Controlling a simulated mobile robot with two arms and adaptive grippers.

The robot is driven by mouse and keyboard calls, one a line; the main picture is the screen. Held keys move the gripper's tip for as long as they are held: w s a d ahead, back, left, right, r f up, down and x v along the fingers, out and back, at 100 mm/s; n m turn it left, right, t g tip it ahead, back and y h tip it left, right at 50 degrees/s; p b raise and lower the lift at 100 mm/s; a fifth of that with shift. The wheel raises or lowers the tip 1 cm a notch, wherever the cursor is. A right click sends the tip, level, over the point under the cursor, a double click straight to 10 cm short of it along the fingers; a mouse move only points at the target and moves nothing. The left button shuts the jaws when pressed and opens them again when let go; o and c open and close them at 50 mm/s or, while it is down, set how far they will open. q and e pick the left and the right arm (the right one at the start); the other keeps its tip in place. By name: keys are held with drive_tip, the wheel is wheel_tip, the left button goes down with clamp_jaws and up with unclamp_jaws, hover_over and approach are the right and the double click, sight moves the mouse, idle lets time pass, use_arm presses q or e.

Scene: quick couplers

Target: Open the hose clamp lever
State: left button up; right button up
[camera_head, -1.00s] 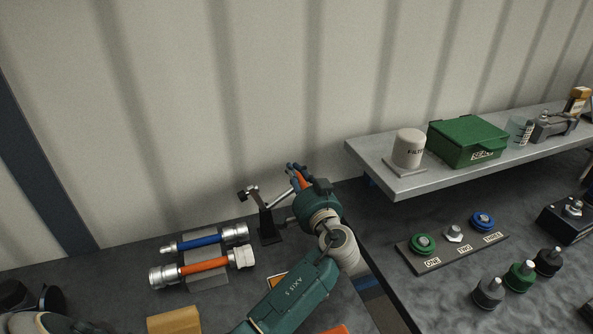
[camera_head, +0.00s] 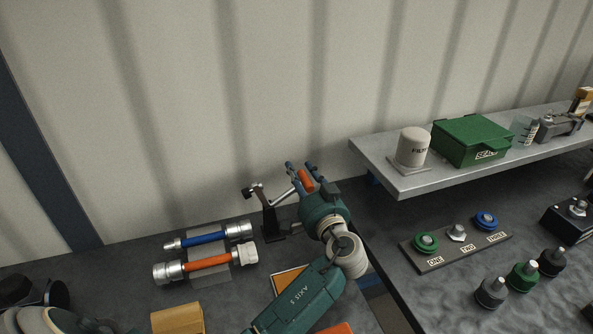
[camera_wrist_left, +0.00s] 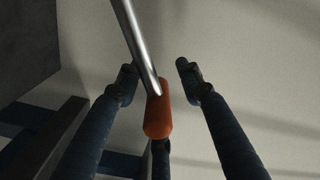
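The hose clamp stands as a black post (camera_head: 271,222) near the wall in the head view. Its lever is a metal rod (camera_head: 285,197) with an orange grip (camera_head: 306,181) at the end. My left gripper (camera_head: 303,172) reaches up beside the wall, its blue fingers around the orange grip. In the left wrist view, the orange grip (camera_wrist_left: 157,115) lies between the spread fingers (camera_wrist_left: 157,72), with visible gaps to the two upper fingertips. A third finger lies behind the grip; whether it touches is unclear. My right gripper is not in view.
A shelf (camera_head: 405,186) with a filter (camera_head: 413,147) and green box (camera_head: 470,141) is on the right. A coupler plate (camera_head: 437,262) sits below it.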

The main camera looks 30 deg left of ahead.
sight(308, 191)
use_arm(q)
drive_tip(key=v, duration=0.9)
drive_tip(key=shift+s+d, duration=0.1)
drive_tip(key=shift+s, duration=0.25)
